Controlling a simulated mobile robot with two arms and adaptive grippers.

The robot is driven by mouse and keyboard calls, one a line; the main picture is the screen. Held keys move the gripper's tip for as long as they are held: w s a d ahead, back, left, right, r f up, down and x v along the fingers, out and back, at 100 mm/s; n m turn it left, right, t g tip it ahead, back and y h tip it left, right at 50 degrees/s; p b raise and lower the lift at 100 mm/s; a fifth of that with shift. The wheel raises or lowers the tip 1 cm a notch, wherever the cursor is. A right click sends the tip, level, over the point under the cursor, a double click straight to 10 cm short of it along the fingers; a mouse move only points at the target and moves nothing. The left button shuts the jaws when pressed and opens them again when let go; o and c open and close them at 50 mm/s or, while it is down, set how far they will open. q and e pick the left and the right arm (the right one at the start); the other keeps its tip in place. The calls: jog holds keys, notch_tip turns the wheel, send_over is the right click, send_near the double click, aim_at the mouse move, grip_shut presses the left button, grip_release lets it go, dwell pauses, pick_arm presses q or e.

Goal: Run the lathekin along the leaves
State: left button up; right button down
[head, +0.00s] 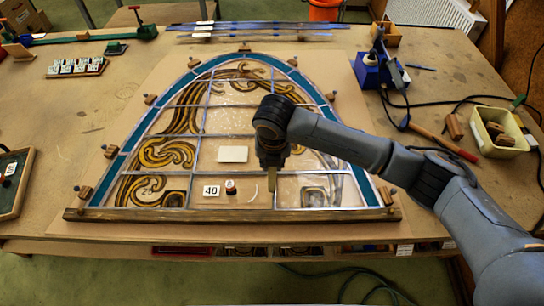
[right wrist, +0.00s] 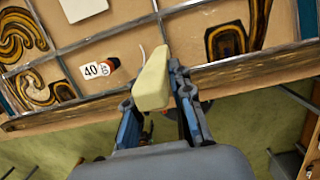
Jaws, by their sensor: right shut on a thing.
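The arched leaded panel (head: 205,121) lies flat on the bench, with grey lead strips, amber swirled glass and a teal border. My right gripper (head: 272,170) reaches over its lower middle and is shut on a pale wedge-shaped tool, the lathekin (head: 272,181). In the right wrist view the lathekin (right wrist: 152,80) sits between the fingers of the gripper (right wrist: 160,95), near a lead strip (right wrist: 160,22). I cannot tell whether its tip touches the lead. My left gripper is not in view.
A white card (head: 233,154), a number 40 tag (head: 211,190) and a small reel (head: 231,187) lie on the panel. A wooden batten (head: 230,215) runs along its front edge. A hammer (head: 440,140), cream tub (head: 499,130) and blue tool (head: 376,70) lie right.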

jog(key=s, duration=0.5)
dwell(0.8)
jog(key=shift+r, duration=0.1)
notch_tip(320, 180, up, 5)
jog(key=shift+f, duration=0.1)
dwell(0.4)
